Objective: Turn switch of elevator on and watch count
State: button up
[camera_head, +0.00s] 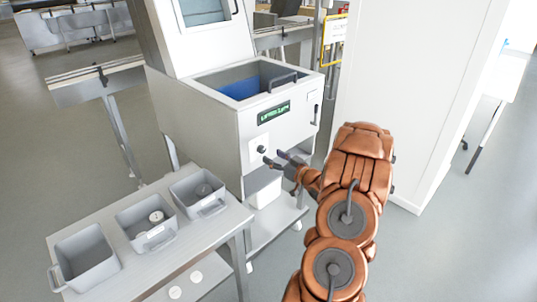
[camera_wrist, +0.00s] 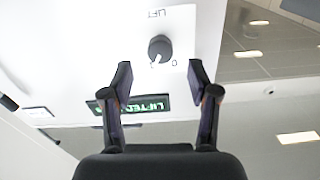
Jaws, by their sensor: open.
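The elevator switch, a round black knob (camera_head: 261,149), sits on the white front panel of the metal machine (camera_head: 205,120). In the wrist view, which is upside down, the knob (camera_wrist: 160,49) has a "LIFT" label beside it. A dark display (camera_head: 273,113) with green characters is above the knob; in the wrist view the display (camera_wrist: 150,104) appears to read "LIFTED" plus characters hidden behind a finger. My gripper (camera_head: 274,157) is open and empty in front of the panel. In the wrist view its fingertips (camera_wrist: 160,69) lie on either side of the knob's line, apparently short of it.
The machine's open top holds a blue bin (camera_head: 238,90). A metal table (camera_head: 205,236) at lower left bears grey tubs (camera_head: 85,258), one holding round items. A white container (camera_head: 264,190) sits under the panel. A tall white cabinet (camera_head: 415,90) stands close to the right of my arm.

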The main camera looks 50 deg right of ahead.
jog(key=s, duration=0.7)
jog(key=shift+s, duration=0.3)
jog(key=shift+a, duration=0.1)
jog(key=shift+w, duration=0.1)
jog(key=w+a+r+g+h, duration=0.2)
jog(key=w+r+g+h, duration=0.1)
jog(key=w+g, duration=0.35)
jog(key=s+a+r+g+h+p, duration=0.1)
jog(key=s+a+r+g, duration=0.1)
jog(key=a, duration=0.3)
jog(key=s+a+r+g+h, duration=0.1)
jog(key=a+r+g, duration=0.2)
jog(key=a, duration=0.1)
jog(key=s+a+r+g+y, duration=0.2)
jog(key=s+a+g, duration=0.2)
jog(key=s+a, duration=1.1)
jog(key=s+a+r+n+g+y+p, duration=0.1)
jog(key=s+a+r+g+y, duration=0.1)
jog(key=s+a, duration=1.2)
jog(key=a+g+y, duration=0.1)
jog(key=a+g, duration=0.1)
jog(key=a, duration=0.1)
jog(key=shift+s+a, duration=0.3)
jog(key=shift+s, duration=0.05)
